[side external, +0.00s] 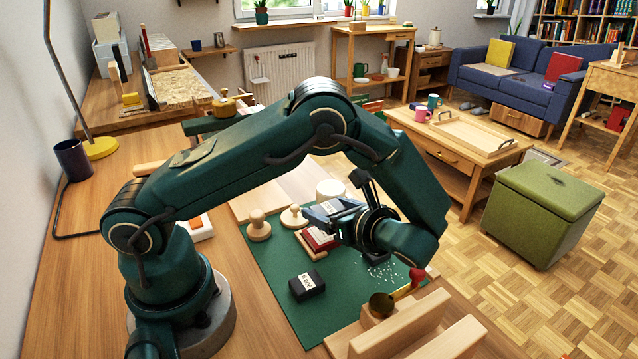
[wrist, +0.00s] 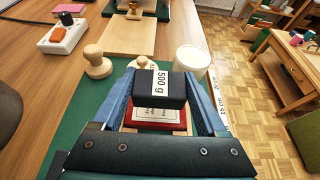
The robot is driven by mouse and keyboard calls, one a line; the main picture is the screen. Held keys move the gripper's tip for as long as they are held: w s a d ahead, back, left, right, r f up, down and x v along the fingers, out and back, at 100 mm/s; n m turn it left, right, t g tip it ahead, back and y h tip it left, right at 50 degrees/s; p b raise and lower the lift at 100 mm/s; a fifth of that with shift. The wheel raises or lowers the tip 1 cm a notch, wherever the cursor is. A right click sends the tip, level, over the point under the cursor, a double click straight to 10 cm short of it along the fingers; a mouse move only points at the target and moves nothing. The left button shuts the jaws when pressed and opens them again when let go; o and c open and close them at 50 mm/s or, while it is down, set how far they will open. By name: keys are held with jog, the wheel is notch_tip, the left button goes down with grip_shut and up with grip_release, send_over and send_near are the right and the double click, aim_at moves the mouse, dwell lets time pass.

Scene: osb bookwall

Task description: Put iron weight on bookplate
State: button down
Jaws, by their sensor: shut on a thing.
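My gripper (side external: 333,212) is shut on the iron weight, a black block with a white "500 g" label. In the wrist view the weight (wrist: 160,92) sits between the two blue fingers. The bookplate (wrist: 156,114) is a white printed label on a red book (side external: 319,240), lying on a wooden piece on the green mat. The weight is held above the book, covering its far part in the wrist view. I cannot tell the exact gap between them.
Wooden-handled stamps (side external: 258,227) and a round white tub (wrist: 191,59) stand beyond the book. A black labelled block (side external: 307,284) lies on the green mat (side external: 277,262).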

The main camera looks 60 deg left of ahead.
jog(key=shift+f, duration=1.2)
jog(key=shift+f, duration=0.1)
grip_release()
